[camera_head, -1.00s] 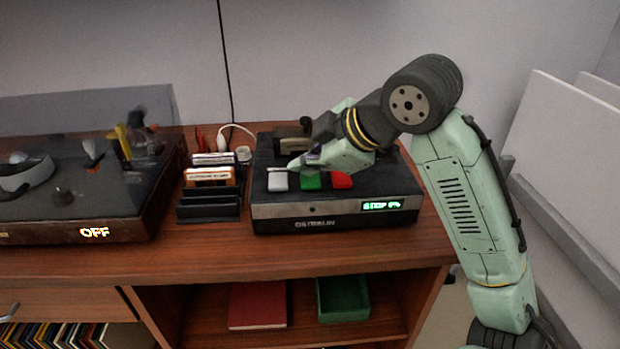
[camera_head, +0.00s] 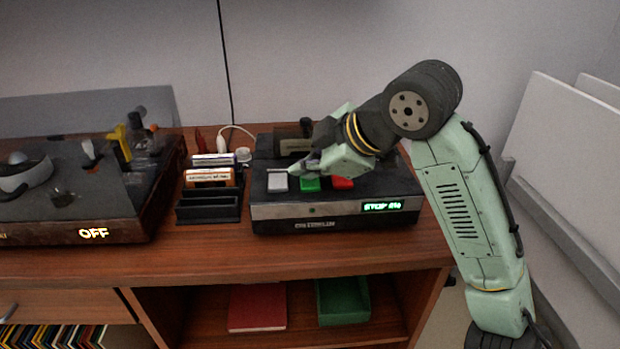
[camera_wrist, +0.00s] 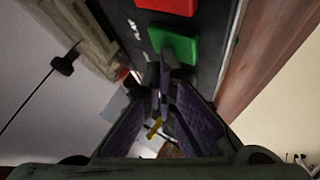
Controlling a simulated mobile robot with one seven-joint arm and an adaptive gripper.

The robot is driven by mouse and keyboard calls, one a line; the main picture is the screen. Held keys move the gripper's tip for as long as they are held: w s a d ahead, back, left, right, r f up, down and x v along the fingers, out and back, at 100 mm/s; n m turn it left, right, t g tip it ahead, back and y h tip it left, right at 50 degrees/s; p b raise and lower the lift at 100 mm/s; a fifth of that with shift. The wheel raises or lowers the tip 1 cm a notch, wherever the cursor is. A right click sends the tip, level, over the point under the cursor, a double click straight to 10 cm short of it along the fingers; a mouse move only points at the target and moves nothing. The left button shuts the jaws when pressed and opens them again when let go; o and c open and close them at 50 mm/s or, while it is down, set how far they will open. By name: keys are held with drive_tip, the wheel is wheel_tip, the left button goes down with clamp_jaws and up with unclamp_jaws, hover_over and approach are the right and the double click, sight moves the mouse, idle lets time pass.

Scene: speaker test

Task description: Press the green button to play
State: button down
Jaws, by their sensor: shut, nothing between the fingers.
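The green button (camera_head: 310,185) is in the middle of a row on top of a black player (camera_head: 385,188), between a white button (camera_head: 277,182) and a red button (camera_head: 343,183). My gripper (camera_head: 293,168) is shut and empty. Its tips point left, over the rear of the white and green buttons in the head view. In the wrist view the tips (camera_wrist: 160,72) overlap the near edge of the green button (camera_wrist: 174,45); whether they touch it, I cannot tell. The red button (camera_wrist: 167,5) lies beyond. The player's green display (camera_head: 382,206) is lit but blurred.
A turntable (camera_head: 70,195) with a clear cover and a lit "OFF" sign stands at left. A black rack (camera_head: 208,205) with cassettes (camera_head: 209,178) stands between it and the player. The front strip of the wooden cabinet top (camera_head: 250,262) is clear.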

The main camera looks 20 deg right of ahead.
sight(308, 183)
drive_tip(key=shift+f, duration=0.15)
idle(0.4)
drive_tip(key=shift+r+p, duration=0.75)
drive_tip(key=shift+r, duration=0.2)
wheel_tip(308, 183, up, 5)
drive_tip(key=p, duration=0.4)
idle(0.5)
